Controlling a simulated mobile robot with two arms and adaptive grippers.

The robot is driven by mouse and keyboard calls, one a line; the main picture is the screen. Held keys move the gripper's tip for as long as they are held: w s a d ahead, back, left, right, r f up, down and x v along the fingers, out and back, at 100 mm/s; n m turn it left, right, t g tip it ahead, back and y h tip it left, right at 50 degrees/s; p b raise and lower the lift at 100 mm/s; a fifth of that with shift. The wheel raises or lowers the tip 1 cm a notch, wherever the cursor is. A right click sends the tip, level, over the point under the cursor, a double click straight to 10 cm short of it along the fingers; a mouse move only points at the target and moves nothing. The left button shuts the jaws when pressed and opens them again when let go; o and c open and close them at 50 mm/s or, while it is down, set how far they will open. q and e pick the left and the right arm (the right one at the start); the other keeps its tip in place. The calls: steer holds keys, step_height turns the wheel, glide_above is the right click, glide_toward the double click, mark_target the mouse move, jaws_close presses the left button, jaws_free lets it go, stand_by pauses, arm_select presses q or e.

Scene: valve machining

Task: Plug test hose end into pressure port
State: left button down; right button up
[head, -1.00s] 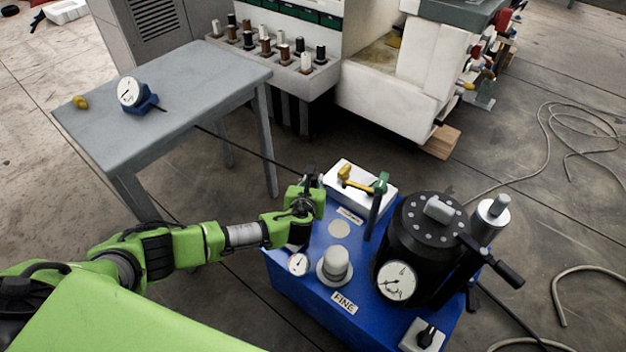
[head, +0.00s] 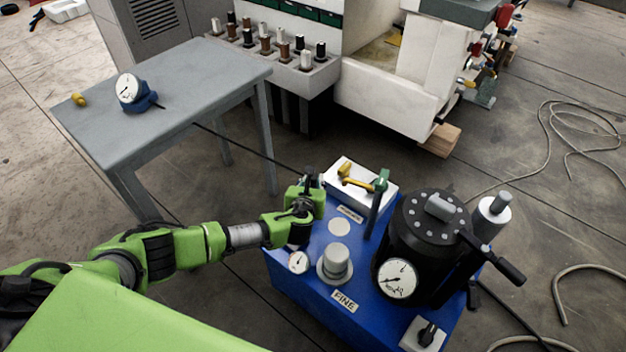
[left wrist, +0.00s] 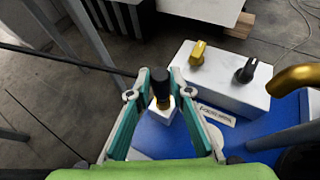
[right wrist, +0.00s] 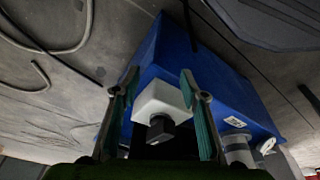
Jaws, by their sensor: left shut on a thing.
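My left gripper (head: 308,180) is at the far left corner of the blue test bench (head: 300,275). In the left wrist view its fingers (left wrist: 160,88) are shut on a black cylindrical hose end (left wrist: 160,78) with a brass-coloured collar. The collar sits over a small white block at the bench edge; I cannot tell whether it is seated in a port. A thin black hose (head: 250,152) runs from under the table edge toward this gripper. My right gripper (right wrist: 150,85) is open and empty in the right wrist view, facing a white box with a black knob (right wrist: 160,130). It is hidden in the head view.
A grey table (head: 190,85) holds a blue gauge (head: 130,92) and a small yellow part (head: 78,99). The bench carries a white valve box (head: 345,190), a black round vessel (head: 425,235) and a green-topped lever (head: 379,190). Loose hoses (head: 560,140) lie on the floor at right.

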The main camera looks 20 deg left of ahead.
arm_select(q)
steer(key=shift+f, duration=0.25)
arm_select(e)
steer(key=shift+s+r, duration=0.25)
steer(key=shift+r, duration=0.15)
arm_select(q)
steer(key=shift+f, duration=0.1)
arm_select(e)
steer(key=shift+r, duration=0.2)
arm_select(q)
steer(key=shift+f+b, duration=0.4)
steer(key=shift+b, duration=0.05)
steer(key=c, duration=1.8)
jaws_free()
steer(key=shift+o, duration=0.2)
arm_select(e)
steer(key=shift+w+r, duration=0.2)
steer(key=shift+r, duration=0.45)
steer(key=shift+w+r, duration=0.15)
steer(key=shift+r, duration=0.45)
steer(key=shift+s+f, duration=0.1)
arm_select(q)
steer(key=v, duration=1.2)
steer(key=shift+d, duration=0.1)
